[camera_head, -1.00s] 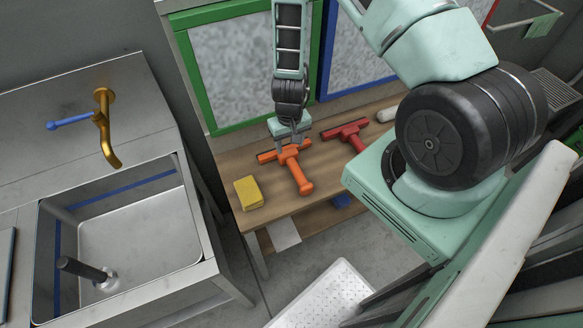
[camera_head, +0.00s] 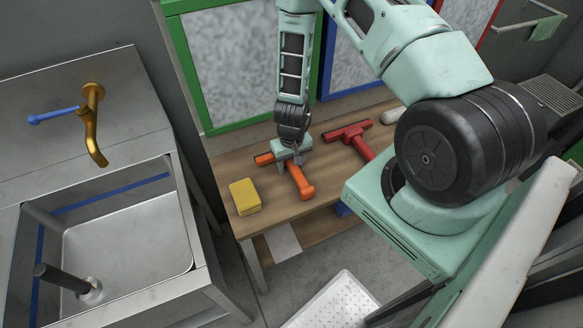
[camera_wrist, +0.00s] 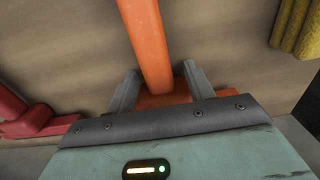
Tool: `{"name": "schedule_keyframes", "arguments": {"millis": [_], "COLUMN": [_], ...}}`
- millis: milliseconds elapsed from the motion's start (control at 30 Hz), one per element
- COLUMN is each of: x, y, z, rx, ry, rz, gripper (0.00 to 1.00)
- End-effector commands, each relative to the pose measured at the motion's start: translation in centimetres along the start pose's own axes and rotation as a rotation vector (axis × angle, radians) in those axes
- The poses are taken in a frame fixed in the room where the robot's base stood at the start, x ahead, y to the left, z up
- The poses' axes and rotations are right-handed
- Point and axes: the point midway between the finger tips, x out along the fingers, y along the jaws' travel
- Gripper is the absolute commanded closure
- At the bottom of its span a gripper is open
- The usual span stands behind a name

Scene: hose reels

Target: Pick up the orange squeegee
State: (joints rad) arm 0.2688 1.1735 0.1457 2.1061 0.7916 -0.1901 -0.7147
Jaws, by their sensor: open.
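The orange squeegee (camera_head: 302,187) lies on the wooden bench, its handle toward the front edge and its head partly hidden under my gripper. My gripper (camera_head: 289,161) is open and points down at the squeegee where the handle meets the head. In the wrist view, the orange squeegee (camera_wrist: 147,45) runs between the two grey fingers of my gripper (camera_wrist: 158,88). One finger is on each side of the handle, with a visible gap on both sides. I cannot tell whether the fingertips touch the bench.
A red squeegee (camera_head: 350,133) lies to the right on the wooden bench (camera_head: 275,212), and a yellow sponge (camera_head: 245,196) lies to the left. Framed panels stand behind the bench. A metal sink (camera_head: 130,240) with a gold tap is at the left.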

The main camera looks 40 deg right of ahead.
Motion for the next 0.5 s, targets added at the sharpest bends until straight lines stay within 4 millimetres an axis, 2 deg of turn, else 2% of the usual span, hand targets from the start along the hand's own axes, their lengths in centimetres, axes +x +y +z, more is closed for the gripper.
{"name": "schedule_keyframes", "arguments": {"millis": [100, 267, 300, 500], "x": [-0.13, -0.13, -0.13, -0.15], "y": [0.0, 0.01, 0.01, 0.01], "z": [-0.01, 0.01, 0.01, 0.01], "rx": [0.0, 0.0, 0.0, 0.0], "ry": [0.0, 0.0, 0.0, 0.0], "rz": [0.0, 0.0, 0.0, 0.0], "gripper": [0.47, 0.92, 0.96, 0.96]}}
